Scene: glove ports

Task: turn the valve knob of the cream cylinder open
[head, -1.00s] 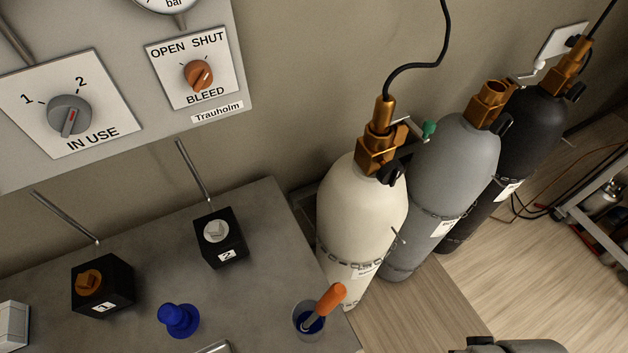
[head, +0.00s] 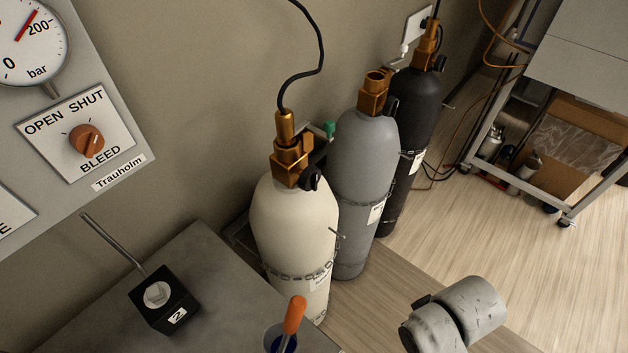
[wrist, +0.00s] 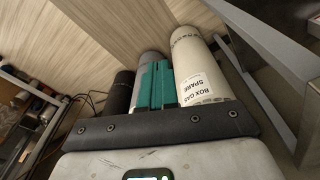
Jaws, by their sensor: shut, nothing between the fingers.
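The cream cylinder (head: 295,225) stands upright by the wall, with a brass valve (head: 291,160) on top. Its black valve knob (head: 311,178) faces to the right of the valve in the head view. A black hose rises from the brass fitting above. In the wrist view the cream cylinder (wrist: 196,62) shows its label, "BOX GAS SPARE"; its knob is not visible there. My gripper (wrist: 158,66), with teal fingers, is shut and empty. It appears over the cylinders in that view. In the head view only part of my arm shows, at the lower right.
A grey cylinder (head: 364,150) and a black cylinder (head: 415,105) stand to the right, held by chains. A grey bench (head: 215,265) with a black valve block and an orange-handled tool is at left. A wheeled cart (head: 575,150) stands at right. Floor before it is open.

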